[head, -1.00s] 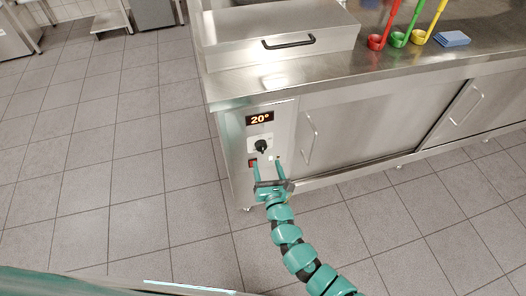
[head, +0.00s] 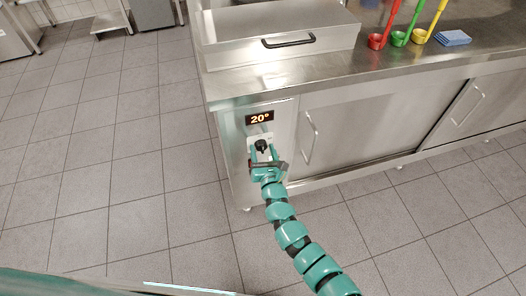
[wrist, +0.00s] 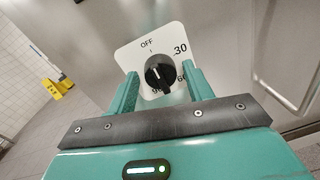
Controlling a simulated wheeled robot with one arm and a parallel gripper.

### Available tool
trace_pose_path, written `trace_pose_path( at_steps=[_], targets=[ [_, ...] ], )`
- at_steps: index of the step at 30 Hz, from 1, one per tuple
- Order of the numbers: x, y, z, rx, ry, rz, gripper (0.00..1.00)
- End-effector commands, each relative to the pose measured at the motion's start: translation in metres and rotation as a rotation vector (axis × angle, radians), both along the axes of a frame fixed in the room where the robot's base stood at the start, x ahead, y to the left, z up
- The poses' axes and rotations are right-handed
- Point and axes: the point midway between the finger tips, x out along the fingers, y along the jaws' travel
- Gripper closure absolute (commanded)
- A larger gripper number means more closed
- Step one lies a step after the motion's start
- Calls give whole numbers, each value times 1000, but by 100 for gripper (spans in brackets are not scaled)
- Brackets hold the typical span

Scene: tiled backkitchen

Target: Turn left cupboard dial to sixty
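The left cupboard dial is a black knob (head: 261,144) on a white plate on the left end of the steel cupboard front. In the wrist view the knob (wrist: 159,73) sits on the plate (wrist: 130,55) marked OFF, 30, 60 and a partly hidden 90. A light mark on the knob appears toward its lower side; its exact setting is hard to read. The display (head: 260,118) above reads 20°. My gripper (head: 264,153) is open, with its teal fingers (wrist: 160,88) on either side of the knob's lower part. I cannot tell whether they touch it.
A cupboard door handle (head: 311,137) is just right of the dial. The steel worktop (head: 400,63) above carries a lidded box (head: 275,25), several coloured ladles and a blue cloth (head: 452,38). A yellow floor sign (wrist: 60,85) stands far left.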

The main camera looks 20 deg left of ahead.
Motion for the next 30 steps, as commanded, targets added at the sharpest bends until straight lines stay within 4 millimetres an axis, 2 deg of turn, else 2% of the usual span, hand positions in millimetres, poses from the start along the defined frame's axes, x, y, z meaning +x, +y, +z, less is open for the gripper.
trace_pose_path(
  at_steps=[1,5,6,17,30],
  targets=[
    [0,0,0,0,0,0,60],
    [0,0,0,0,0,0,85],
    [0,0,0,0,0,0,87],
    [0,0,0,54,35,0,86],
    [1,-2,0,346,231,-2,86]
  ],
)
